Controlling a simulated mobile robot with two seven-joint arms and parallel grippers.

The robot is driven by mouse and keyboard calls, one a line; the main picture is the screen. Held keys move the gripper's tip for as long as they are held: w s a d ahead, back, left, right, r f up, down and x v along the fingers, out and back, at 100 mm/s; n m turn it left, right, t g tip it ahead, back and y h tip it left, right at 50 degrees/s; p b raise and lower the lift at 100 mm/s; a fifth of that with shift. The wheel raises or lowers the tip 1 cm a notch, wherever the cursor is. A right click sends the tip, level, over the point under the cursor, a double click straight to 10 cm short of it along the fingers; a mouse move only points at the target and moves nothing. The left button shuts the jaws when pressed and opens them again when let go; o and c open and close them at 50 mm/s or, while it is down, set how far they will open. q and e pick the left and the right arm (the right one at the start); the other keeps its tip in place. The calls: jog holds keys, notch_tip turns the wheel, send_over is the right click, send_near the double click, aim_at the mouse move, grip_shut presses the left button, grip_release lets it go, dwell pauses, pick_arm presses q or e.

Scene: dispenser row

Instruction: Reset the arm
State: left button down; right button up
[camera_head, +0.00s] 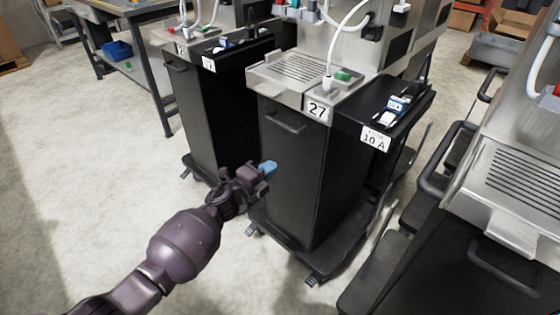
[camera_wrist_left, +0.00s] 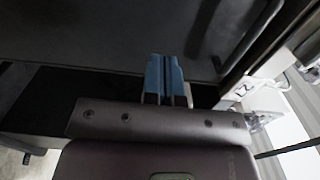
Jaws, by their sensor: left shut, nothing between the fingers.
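My left arm reaches in from the lower left in the head view. Its gripper (camera_head: 268,168) has blue fingertips and is shut and empty, in front of the black cabinet door of dispenser 27 (camera_head: 290,170). In the left wrist view the blue fingers (camera_wrist_left: 166,78) are together with nothing between them, before a dark panel. I cannot tell the exact gap to the door. My right gripper does not show.
Dispenser 27 has a steel drip tray (camera_head: 290,68) and a door handle (camera_head: 284,122). Another dispenser (camera_head: 190,100) stands to the left, and a third (camera_head: 515,170) at right. A workbench with a blue bin (camera_head: 118,50) is behind. The floor at left is clear.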

pick_arm(q)
jog(key=p+v, duration=0.1)
jog(key=v, duration=0.5)
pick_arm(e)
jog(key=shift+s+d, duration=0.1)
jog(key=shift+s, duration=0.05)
pick_arm(q)
jog(key=s+a+n+g+y+p, duration=0.1)
jog(key=s+a+n+y+p, duration=0.2)
jog(key=s, duration=1.1)
jog(key=s+a+r+n+g+y+p, duration=0.1)
jog(key=s+a+n+y+p, duration=0.3)
jog(key=s+n, duration=0.9)
jog(key=s+a+r+n+g+y+p, duration=0.1)
jog(key=s+a+n+y+p, duration=0.2)
jog(key=s+a+n, duration=0.5)
jog(key=s+a+y, duration=0.1)
jog(key=s, duration=0.7)
jog(key=shift+p, duration=0.3)
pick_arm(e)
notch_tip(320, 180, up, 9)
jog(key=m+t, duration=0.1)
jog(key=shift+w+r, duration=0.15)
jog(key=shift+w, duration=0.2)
pick_arm(q)
jog(key=shift+s+a, duration=0.1)
jog(key=shift+s, duration=0.05)
